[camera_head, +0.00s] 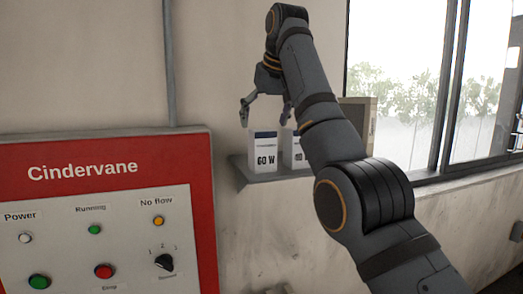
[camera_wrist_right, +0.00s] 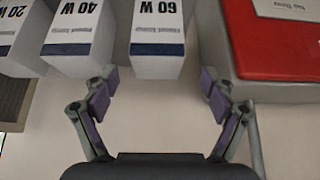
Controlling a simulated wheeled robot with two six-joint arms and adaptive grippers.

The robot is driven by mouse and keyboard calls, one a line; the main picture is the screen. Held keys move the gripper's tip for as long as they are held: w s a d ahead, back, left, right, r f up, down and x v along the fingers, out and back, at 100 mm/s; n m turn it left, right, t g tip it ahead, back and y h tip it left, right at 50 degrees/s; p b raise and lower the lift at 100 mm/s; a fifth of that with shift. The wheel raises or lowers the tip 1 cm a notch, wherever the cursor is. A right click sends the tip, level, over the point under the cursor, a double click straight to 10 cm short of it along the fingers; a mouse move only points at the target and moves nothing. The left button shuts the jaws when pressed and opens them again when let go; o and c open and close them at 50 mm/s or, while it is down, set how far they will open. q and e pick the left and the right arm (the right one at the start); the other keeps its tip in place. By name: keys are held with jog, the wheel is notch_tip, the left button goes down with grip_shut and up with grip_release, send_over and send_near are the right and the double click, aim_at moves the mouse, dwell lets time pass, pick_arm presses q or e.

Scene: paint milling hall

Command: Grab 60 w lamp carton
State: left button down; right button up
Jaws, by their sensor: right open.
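The 60 W lamp carton (camera_head: 263,158) is white with a dark blue band and stands upright on a small wall shelf. In the right wrist view the carton (camera_wrist_right: 158,38) appears upside down, ahead of and roughly centred between the fingers. My right gripper (camera_head: 266,116) is open and empty, at the carton's upper part in the head view. In the wrist view the gripper (camera_wrist_right: 158,92) has its fingertips spread wider than the carton, with no contact visible. My left gripper is not in view.
The 40 W carton (camera_wrist_right: 83,32) and 20 W carton (camera_wrist_right: 18,35) stand beside it. The grey shelf (camera_head: 247,176) carries them. A red control panel (camera_head: 108,148) is left of the shelf, and a beige box (camera_head: 364,117) and window (camera_head: 405,85) are right.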

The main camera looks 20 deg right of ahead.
aim_at(262, 130)
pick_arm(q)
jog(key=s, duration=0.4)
pick_arm(e)
jog(key=shift+w+a+f, duration=0.1)
jog(key=shift+w+f, duration=0.15)
jog(key=shift+f, duration=0.8)
jog(key=shift+w+f, duration=0.4)
jog(key=shift+w, duration=0.25)
jog(key=shift+w+f, duration=0.35)
jog(key=shift+w, duration=0.2)
jog(key=shift+w+f, duration=0.35)
jog(key=shift+w, duration=0.2)
jog(key=shift+w+d+f+p, duration=0.1)
jog(key=shift+w+f+p, duration=0.05)
jog(key=shift+f+p, duration=0.3)
jog(key=shift+w+d+f+p, duration=0.15)
jog(key=shift+f+p, duration=0.1)
jog(key=shift+f, duration=0.3)
jog(key=shift+x, duration=0.75)
jog(key=shift+s+a, duration=0.1)
jog(key=c, duration=0.9)
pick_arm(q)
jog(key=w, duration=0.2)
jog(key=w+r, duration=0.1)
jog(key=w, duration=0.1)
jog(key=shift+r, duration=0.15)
pick_arm(e)
jog(key=c, duration=0.3)
